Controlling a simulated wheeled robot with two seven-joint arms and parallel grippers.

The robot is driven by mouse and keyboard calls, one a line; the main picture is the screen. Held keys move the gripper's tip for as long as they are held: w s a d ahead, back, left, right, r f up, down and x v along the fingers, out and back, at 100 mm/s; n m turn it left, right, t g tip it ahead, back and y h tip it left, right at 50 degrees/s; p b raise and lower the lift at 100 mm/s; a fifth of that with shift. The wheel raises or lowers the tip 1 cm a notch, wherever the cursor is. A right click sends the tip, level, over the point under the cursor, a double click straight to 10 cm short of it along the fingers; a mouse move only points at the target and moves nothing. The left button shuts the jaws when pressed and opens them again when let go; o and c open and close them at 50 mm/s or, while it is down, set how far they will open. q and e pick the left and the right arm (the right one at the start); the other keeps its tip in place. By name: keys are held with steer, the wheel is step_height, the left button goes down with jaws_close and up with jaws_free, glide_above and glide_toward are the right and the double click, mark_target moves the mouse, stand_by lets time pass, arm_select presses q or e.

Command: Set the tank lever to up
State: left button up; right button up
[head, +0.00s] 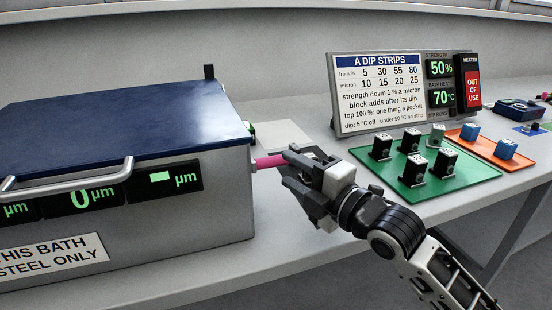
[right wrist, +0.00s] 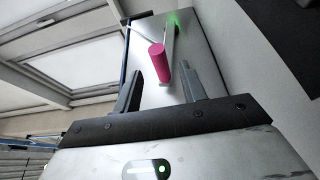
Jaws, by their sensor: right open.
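The tank lever has a pink grip (head: 270,161) that sticks out from the right end wall of the grey bath tank (head: 190,215). In the head view the grip looks about level. My right gripper (head: 290,170) is open at the outer end of the grip. In the right wrist view the pink grip (right wrist: 157,57) shows in the gap between the two open fingers (right wrist: 160,88), with its end toward me. I cannot tell whether a finger touches it. My left gripper is not in view.
The tank has a blue lid (head: 120,120) and a front handle (head: 70,172). To the right are a sign with displays (head: 400,90), a green mat (head: 470,178) with several black blocks, and an orange mat (head: 485,150) with blue blocks. Bare bench lies between tank and mat.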

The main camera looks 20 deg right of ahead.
mark_target(279, 164)
steer(key=x, duration=0.5)
steer(key=shift+w, duration=0.15)
jaws_close()
